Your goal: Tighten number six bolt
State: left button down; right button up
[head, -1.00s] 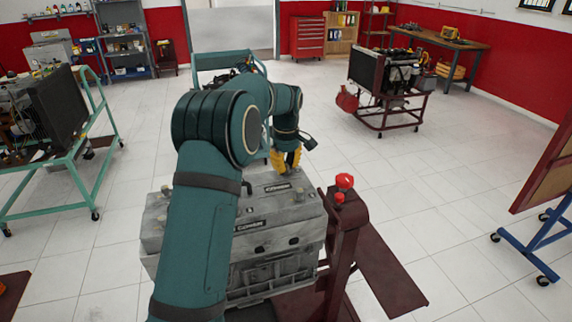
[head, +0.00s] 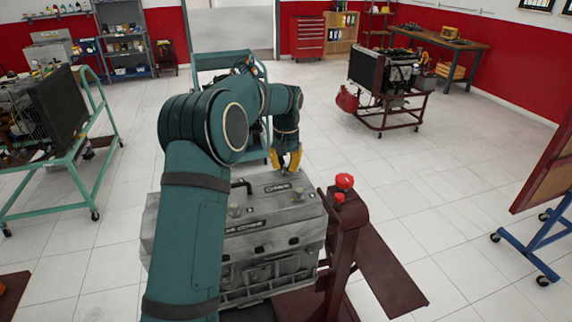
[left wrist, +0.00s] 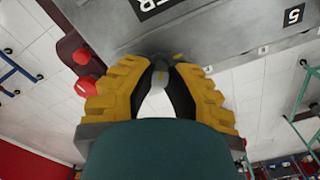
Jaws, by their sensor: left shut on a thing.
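A grey engine block (head: 270,225) with a flat top cover stands below my left arm in the head view. My left gripper (head: 287,166), with yellow fingers, is at the far right part of the cover and points down. In the left wrist view, the gripper (left wrist: 160,72) has its fingertips together on a small grey bolt head (left wrist: 159,66) at the cover's edge. Most of the bolt is hidden by the fingers, and its number cannot be read. My right gripper is out of view.
A dark red stand (head: 345,235) with red knobs (head: 344,182) rises right beside the engine. Another engine on a cart (head: 392,80) stands farther back right. A green-framed cart (head: 60,150) is at left. The floor between is clear.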

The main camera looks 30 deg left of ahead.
aim_at(286, 165)
pick_arm(q)
jog(key=m, duration=0.5)
jog(key=shift+m, duration=0.3)
jog(key=m, duration=0.5)
jog(key=shift+m, duration=0.3)
jog(key=c, duration=0.9)
grip_release()
notch_tip(286, 165, up, 12)
jog(key=shift+s+f, duration=0.1)
